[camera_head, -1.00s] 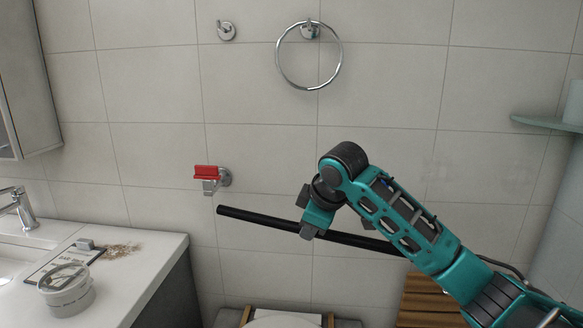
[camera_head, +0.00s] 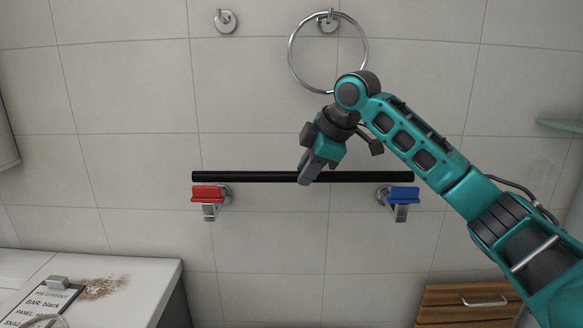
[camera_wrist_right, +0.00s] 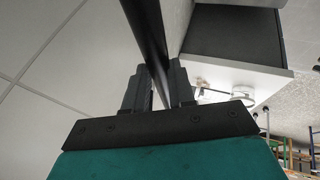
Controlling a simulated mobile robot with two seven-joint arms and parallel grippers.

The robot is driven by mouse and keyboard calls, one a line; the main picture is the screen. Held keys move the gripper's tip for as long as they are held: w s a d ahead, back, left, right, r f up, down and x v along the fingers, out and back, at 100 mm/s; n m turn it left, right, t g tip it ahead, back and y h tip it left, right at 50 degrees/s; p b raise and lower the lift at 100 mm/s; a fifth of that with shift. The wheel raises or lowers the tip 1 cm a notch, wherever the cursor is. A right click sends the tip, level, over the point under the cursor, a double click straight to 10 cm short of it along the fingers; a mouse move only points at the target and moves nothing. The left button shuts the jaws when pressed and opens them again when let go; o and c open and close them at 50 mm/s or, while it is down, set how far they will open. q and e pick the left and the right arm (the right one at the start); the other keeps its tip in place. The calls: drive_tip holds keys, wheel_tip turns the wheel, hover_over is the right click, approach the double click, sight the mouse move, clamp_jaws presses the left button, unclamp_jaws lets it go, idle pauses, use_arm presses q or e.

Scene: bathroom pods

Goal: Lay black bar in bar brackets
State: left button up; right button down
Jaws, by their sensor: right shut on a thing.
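The black bar (camera_head: 245,177) is level in the head view. My right gripper (camera_head: 308,176) is shut on it near its middle. The wrist view also shows the bar (camera_wrist_right: 146,30) between the fingers of my right gripper (camera_wrist_right: 160,88). The red bracket (camera_head: 209,193) is on the wall, just below the bar's left end. The blue bracket (camera_head: 400,194) is on the wall, just below the bar's right end. In the picture the bar lies slightly above both brackets; I cannot tell whether it touches them or how far in front it is. My left gripper is not in view.
A chrome towel ring (camera_head: 292,55) and a hook (camera_head: 226,20) are on the wall above. A white counter (camera_head: 135,290) with a lettered clipboard (camera_head: 42,302) is at lower left. A wooden cabinet (camera_head: 468,303) is at lower right. A glass shelf (camera_head: 562,125) is at far right.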

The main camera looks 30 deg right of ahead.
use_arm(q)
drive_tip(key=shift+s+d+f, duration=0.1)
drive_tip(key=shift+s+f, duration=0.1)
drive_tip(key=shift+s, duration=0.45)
use_arm(e)
drive_tip(key=shift+s+f, duration=0.25)
drive_tip(key=shift+s, duration=0.05)
drive_tip(key=shift+s+d, duration=0.1)
use_arm(q)
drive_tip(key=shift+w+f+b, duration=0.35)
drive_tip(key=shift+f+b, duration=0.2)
drive_tip(key=shift+b, duration=0.2)
use_arm(e)
drive_tip(key=shift+f, duration=2.45)
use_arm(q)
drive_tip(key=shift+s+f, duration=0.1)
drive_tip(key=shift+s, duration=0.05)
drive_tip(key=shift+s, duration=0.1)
use_arm(e)
drive_tip(key=c, duration=0.9)
unclamp_jaws()
drive_tip(key=shift+o, duration=0.2)
drive_tip(key=shift+f, duration=0.1)
